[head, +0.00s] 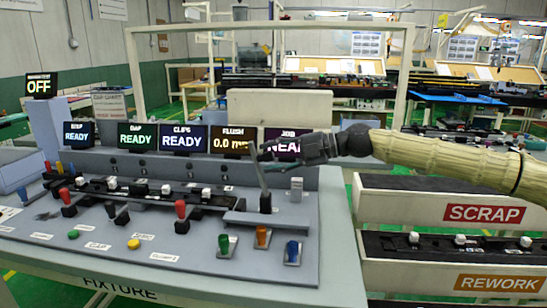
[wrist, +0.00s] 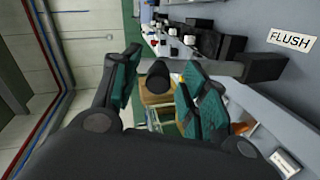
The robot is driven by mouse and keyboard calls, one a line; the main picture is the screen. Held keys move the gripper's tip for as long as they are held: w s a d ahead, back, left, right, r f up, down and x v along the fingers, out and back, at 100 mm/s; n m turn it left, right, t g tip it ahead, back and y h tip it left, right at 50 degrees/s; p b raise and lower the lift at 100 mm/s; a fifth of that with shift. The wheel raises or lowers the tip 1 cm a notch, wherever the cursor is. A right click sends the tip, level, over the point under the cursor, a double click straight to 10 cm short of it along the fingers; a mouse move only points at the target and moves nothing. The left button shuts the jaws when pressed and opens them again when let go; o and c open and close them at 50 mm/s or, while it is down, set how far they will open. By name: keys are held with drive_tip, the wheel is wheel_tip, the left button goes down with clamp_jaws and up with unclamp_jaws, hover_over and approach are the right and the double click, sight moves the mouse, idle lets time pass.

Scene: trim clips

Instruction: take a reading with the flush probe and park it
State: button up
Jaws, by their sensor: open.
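The FLUSH display (head: 233,141) in the head view reads about 0.0 mm. My gripper (head: 266,160) is in front of it and the JOB display, above the right end of the fixture, pointing left. In the wrist view my gripper (wrist: 160,72) has its teal-padded fingers spread apart. A dark round-ended piece (wrist: 158,76) shows between them, and I cannot tell whether it is the flush probe. In the head view a black block (head: 265,203) stands below the fingers, with a thin grey stem above it. I cannot tell whether a finger touches the stem.
The FLUSH label (wrist: 289,39) is beside a black block in the wrist view. Green (head: 223,245), orange (head: 262,237) and blue (head: 292,252) pieces stand at the fixture's front right. SCRAP (head: 483,213) and REWORK (head: 498,283) bins are at right.

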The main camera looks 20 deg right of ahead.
drive_tip(key=v, duration=1.2)
idle(0.5)
